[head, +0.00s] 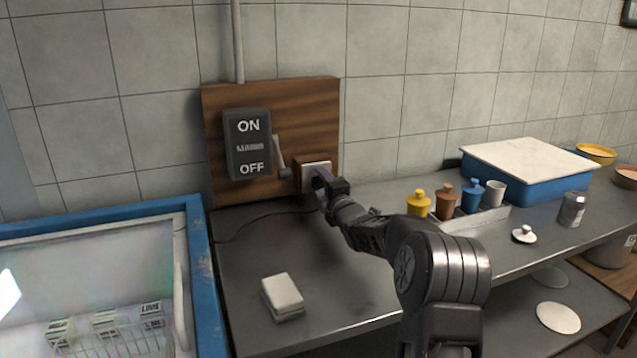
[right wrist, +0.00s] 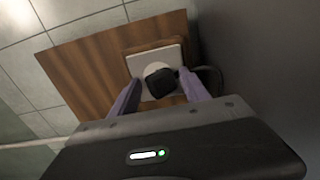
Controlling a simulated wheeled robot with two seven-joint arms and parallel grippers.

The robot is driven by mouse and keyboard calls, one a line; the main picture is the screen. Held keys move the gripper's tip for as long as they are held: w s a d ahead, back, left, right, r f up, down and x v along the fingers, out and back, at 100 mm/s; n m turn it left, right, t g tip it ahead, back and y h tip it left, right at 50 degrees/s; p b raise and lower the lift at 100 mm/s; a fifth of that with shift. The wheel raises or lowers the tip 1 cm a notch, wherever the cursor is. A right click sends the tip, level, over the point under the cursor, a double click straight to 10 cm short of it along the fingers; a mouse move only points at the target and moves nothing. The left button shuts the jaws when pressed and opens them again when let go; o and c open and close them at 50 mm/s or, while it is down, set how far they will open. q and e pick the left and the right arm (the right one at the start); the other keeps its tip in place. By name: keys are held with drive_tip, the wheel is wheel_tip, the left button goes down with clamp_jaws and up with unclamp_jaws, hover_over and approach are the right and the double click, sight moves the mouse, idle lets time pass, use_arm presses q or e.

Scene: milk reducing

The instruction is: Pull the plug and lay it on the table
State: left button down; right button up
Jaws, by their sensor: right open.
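The black plug (right wrist: 160,82) sits in the white wall socket (right wrist: 172,54), which is mounted on a wooden board. In the right wrist view the plug is between the two fingers of my right gripper (right wrist: 158,95), which is open around it. In the head view my right gripper (head: 322,184) is at the socket (head: 313,167) and hides the plug. A dark cord (head: 250,217) runs from there along the metal table (head: 345,290). My left gripper is in neither view.
A switch box (head: 247,145) with a lever is on the board left of the socket. A white block (head: 283,297) lies on the table. Colored bottles (head: 445,201) in a tray stand to the right, before a blue box (head: 525,185). The table's middle is clear.

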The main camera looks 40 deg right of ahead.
drive_tip(key=shift+w+a+f, duration=0.1)
drive_tip(key=shift+f, duration=0.1)
drive_tip(key=shift+r, duration=0.1)
clamp_jaws()
idle(0.5)
drive_tip(key=shift+o, duration=1.5)
unclamp_jaws()
drive_tip(key=shift+w+f, duration=0.15)
drive_tip(key=shift+f, duration=0.05)
drive_tip(key=shift+r, duration=0.1)
